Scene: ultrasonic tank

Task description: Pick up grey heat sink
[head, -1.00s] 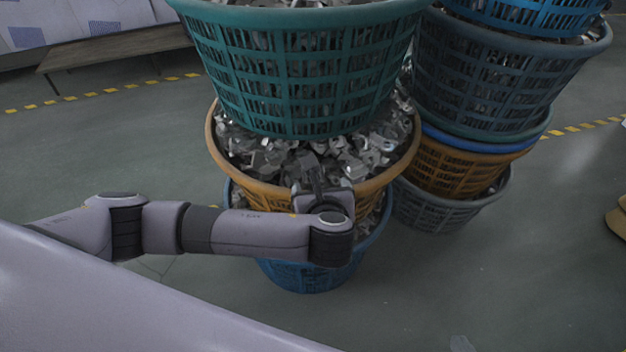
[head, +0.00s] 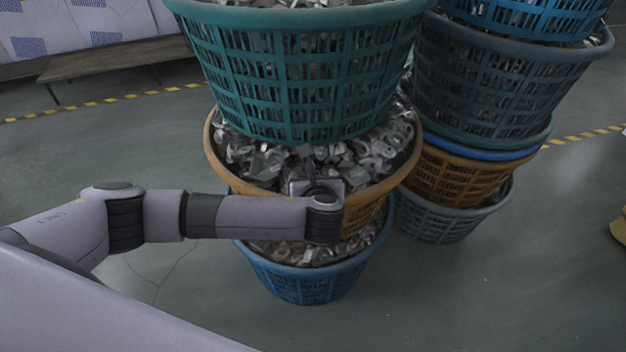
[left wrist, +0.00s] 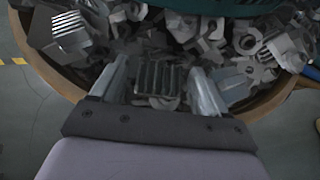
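A grey heat sink (left wrist: 157,78) with parallel fins lies among metal parts in the left wrist view, between the two fingers of my left gripper (left wrist: 160,68). The fingers are apart, with a gap visible on each side of it, so it is not clasped. In the head view my left gripper (head: 318,187) is over the front of the orange basket (head: 212,160); its fingers are hidden there. A second finned grey piece (left wrist: 70,32) lies at the upper left of the left wrist view. My right gripper is not in view.
A teal basket (head: 300,85) full of parts stands over the back of the orange basket, leaving only a front opening. A blue basket (head: 305,285) is underneath. Another stack (head: 500,85) stands close on the right. The floor in front is clear.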

